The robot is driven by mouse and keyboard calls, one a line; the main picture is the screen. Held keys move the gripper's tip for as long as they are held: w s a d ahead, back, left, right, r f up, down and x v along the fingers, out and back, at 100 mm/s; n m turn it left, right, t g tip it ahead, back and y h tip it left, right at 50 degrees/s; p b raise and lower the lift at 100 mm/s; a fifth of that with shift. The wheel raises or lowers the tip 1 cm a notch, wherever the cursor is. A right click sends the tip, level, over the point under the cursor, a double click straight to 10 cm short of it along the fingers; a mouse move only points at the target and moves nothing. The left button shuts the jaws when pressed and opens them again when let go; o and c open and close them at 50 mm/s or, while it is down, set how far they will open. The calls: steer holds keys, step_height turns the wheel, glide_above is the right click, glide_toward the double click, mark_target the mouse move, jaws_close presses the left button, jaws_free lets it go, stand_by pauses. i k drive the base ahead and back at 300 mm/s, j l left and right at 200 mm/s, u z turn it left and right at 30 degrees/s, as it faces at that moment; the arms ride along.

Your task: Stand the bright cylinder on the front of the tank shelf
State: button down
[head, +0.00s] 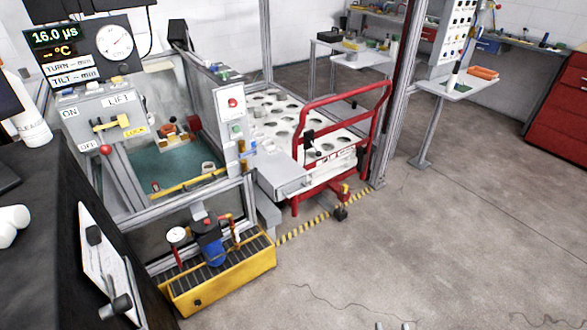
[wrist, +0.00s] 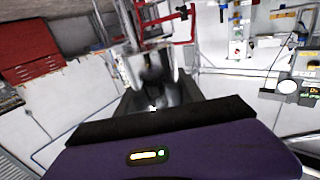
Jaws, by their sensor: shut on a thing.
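A red tubular guard (head: 343,112) stands right of the shelf, by a white perforated rack (head: 272,108). A yellow tray with pump parts (head: 222,283) sits low in front. The floor (head: 440,220) to the right is open. A red cabinet (head: 560,110) stands far right.

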mark_target(265, 164)
steer(key=i, duration=1.95)
steer(key=i+u, duration=0.15)
steer(key=u, duration=0.3)
steer(key=i+u, duration=0.1)
steer(key=u, duration=0.35)
steer(key=i+l+u, duration=0.15)
steer(key=u, duration=0.3)
steer(key=i+j+u, duration=0.1)
steer(key=i+u, duration=0.35)
